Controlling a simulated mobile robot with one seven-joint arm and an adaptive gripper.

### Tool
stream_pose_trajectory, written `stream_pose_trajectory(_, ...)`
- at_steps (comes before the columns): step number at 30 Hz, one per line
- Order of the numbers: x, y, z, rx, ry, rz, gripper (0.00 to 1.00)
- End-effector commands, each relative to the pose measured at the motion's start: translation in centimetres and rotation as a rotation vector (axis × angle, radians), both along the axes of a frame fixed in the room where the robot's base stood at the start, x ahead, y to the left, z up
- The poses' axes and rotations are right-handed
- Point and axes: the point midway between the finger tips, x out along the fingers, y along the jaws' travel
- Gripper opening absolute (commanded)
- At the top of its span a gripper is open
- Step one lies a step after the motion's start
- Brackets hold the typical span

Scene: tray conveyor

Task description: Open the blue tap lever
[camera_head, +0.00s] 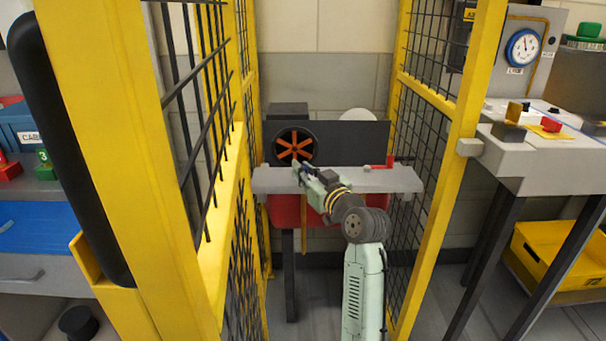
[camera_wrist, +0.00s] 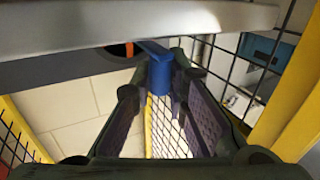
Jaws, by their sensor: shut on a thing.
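The blue tap lever (camera_wrist: 160,73) shows at the middle of the wrist view, just under the edge of a pale grey shelf. Its flat blue arm runs up and to the left from a rounded blue end. My gripper (camera_wrist: 154,88) is shut on the lever, with one dark finger on each side of it. In the head view my gripper (camera_head: 304,173) is at the front left of the grey shelf (camera_head: 390,180). The lever is too small or too hidden there to make out.
Yellow-framed mesh fence panels (camera_head: 220,240) stand close on the left and on the right (camera_head: 450,190) of my arm. Behind the shelf are a dark panel (camera_head: 350,142) and an orange-spoked wheel (camera_head: 294,146). A red part (camera_head: 285,212) is below the shelf.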

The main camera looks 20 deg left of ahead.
Motion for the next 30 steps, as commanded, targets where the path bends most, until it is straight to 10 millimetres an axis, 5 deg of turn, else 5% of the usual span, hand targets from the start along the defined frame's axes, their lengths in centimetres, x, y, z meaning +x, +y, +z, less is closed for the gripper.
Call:
stream_pose_trajectory(4,0.1,-0.1,-0.2,-0.003,0.005,-0.002,0.00)
stream_pose_trajectory(5,0.1,-0.1,-0.2,-0.003,0.005,-0.002,0.16)
stream_pose_trajectory(13,0.0,0.0,-0.2,-0.003,0.006,-0.002,0.34)
stream_pose_trajectory(23,-0.1,-0.1,-0.1,-0.001,0.003,-0.003,0.35)
stream_pose_trajectory(30,-2.3,-2.5,-0.1,-0.001,0.002,-0.007,0.35)
